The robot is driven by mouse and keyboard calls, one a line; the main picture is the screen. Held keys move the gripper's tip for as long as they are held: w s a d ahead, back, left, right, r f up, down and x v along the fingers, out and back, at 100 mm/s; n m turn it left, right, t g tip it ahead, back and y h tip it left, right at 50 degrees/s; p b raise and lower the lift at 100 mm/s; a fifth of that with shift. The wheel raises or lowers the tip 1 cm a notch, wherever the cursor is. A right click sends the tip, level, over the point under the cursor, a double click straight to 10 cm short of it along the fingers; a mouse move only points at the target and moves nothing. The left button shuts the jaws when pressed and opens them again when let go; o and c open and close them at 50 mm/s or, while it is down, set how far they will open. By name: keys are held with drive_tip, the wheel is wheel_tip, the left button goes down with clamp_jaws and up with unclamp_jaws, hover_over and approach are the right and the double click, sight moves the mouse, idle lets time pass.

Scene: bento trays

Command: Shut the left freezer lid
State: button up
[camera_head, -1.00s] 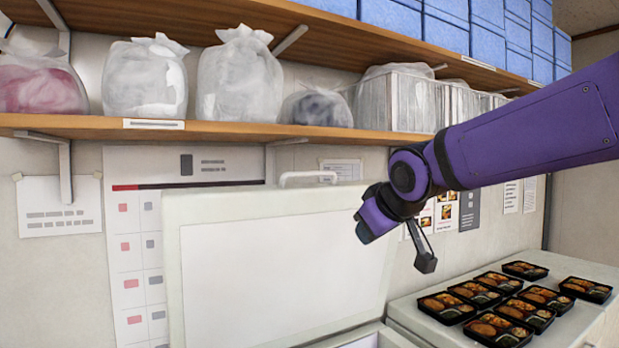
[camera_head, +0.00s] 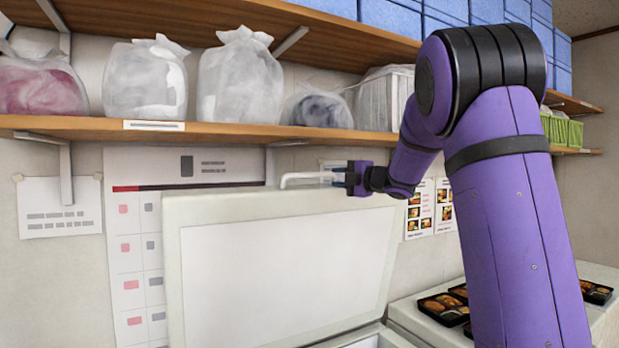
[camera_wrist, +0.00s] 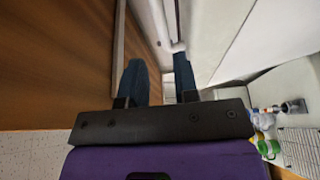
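The left freezer lid (camera_head: 285,270) stands raised in the head view, its pale inner panel facing me. Its white handle (camera_head: 308,178) sticks up from the top edge. My gripper (camera_head: 350,180) is at the handle's right end, just above the lid's top edge. In the wrist view, my gripper (camera_wrist: 160,80) has its two dark blue fingers apart, with a gap between them. The lid (camera_wrist: 235,40) lies to their right, and a white bar that looks like the handle (camera_wrist: 172,22) runs just beyond the fingertips. I cannot tell whether they touch it.
A wooden shelf (camera_head: 230,135) with plastic-wrapped bundles (camera_head: 240,80) runs close above the handle. Black bento trays (camera_head: 445,305) sit on the white surface at right, partly hidden by my arm. A chart (camera_head: 130,250) hangs on the wall behind the lid.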

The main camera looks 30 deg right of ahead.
sight(310, 176)
drive_tip(key=x, duration=1.1)
drive_tip(key=shift+s, duration=0.1)
clamp_jaws()
